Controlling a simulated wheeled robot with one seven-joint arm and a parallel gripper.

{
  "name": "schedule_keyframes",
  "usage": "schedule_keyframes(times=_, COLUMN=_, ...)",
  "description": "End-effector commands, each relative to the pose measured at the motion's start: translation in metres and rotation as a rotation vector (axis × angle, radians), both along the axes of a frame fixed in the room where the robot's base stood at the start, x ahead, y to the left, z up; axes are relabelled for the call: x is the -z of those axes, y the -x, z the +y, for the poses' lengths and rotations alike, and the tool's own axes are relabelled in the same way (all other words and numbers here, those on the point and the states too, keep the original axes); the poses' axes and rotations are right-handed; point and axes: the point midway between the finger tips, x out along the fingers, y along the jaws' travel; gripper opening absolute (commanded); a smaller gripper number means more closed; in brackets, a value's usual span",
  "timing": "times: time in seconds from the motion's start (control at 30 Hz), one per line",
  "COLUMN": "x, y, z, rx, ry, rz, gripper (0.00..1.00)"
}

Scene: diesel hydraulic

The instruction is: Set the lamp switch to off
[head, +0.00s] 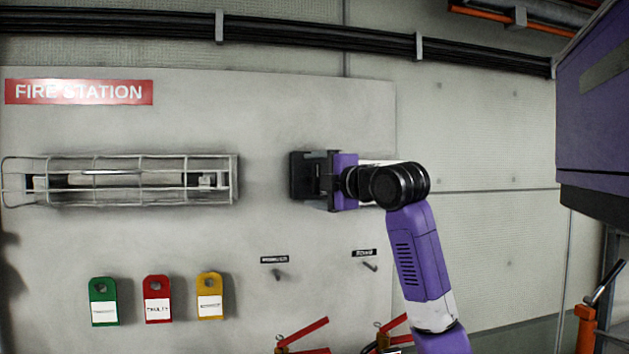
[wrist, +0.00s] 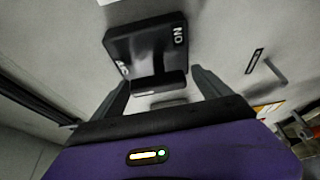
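The lamp switch (head: 301,176) is a black box on the grey panel, right of the caged lamp (head: 120,181). My gripper (head: 328,181) is right in front of it and hides its right part. In the wrist view the switch (wrist: 143,38) has an "ON" label at one end and a small, unreadable light label at the other. A dark block, apparently its rocker or lever (wrist: 160,84), sticks out towards my gripper (wrist: 159,79). My two fingers are apart, one on each side of this block. I cannot tell whether they touch it, or which position it is in.
Below are green (head: 103,314), red (head: 157,312) and yellow (head: 209,309) tags, two labelled pegs (head: 279,275) and red-handled tools (head: 303,333). A purple cabinet (head: 596,110) juts out at the right. Pipes (head: 300,36) run along the top.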

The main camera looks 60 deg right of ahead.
Motion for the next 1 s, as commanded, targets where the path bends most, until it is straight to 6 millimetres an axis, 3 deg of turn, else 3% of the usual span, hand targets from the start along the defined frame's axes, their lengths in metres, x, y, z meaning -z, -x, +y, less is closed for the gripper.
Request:
schedule_keyframes(times=0.37, x=-0.001, y=0.006, z=0.002, rx=0.002, ry=0.000, rz=-0.004, gripper=0.87)
schedule_keyframes(times=0.7, x=0.000, y=0.053, z=0.025, rx=0.003, ry=0.002, rz=-0.004, gripper=0.87)
schedule_keyframes(times=1.0, x=-0.001, y=0.070, z=0.035, rx=0.001, ry=0.000, rz=-0.001, gripper=0.87)
